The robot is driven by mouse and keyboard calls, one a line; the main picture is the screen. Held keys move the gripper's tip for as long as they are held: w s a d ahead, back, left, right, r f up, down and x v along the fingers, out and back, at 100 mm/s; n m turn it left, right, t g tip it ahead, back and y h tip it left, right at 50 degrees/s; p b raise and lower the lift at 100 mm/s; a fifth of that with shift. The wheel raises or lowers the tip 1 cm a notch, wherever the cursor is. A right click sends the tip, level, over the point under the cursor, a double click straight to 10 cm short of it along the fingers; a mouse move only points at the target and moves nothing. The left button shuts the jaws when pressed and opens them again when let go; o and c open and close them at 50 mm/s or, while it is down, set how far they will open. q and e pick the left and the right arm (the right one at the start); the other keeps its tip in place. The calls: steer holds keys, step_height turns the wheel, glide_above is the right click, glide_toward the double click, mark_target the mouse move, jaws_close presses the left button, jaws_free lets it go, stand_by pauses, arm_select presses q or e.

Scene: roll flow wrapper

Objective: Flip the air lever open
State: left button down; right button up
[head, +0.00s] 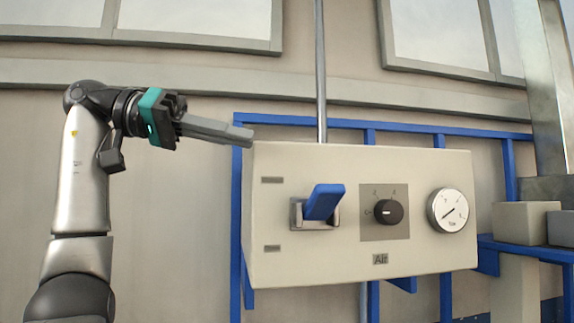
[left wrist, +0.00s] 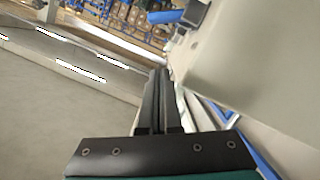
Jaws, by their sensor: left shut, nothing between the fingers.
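The air lever (head: 323,202) has a blue handle that tilts up and slightly right from a grey bracket on the front of the cream air panel (head: 430,170). In the left wrist view a blue piece that looks like the lever (left wrist: 166,16) shows near the top, beside the pale panel face (left wrist: 250,60). My left gripper (head: 248,136) is shut and empty. Its fingertips point right, at the panel's upper left corner, above and left of the lever. The gripper is apart from the lever. My right gripper is not in view.
The panel also carries a black selector knob (head: 388,212) and a round gauge (head: 447,210). A blue frame (head: 300,122) stands behind it, with a vertical pipe (head: 320,70) above. Grey blocks (head: 525,222) sit on a blue shelf at right. Space in front of the lever looks clear.

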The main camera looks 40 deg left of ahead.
mark_target(262, 144)
arm_select(q)
steer(key=x, duration=0.4)
steer(key=shift+d+f, duration=0.1)
steer(key=shift+f, duration=0.05)
steer(key=x, duration=0.5)
steer(key=shift+w+d, duration=0.3)
steer(key=f, duration=0.1)
steer(key=s+d+f+b, duration=0.1)
steer(key=shift+f, duration=0.25)
steer(key=shift+s+d+f+b, duration=0.2)
steer(key=shift+f+b, duration=0.15)
steer(key=shift+f, duration=0.05)
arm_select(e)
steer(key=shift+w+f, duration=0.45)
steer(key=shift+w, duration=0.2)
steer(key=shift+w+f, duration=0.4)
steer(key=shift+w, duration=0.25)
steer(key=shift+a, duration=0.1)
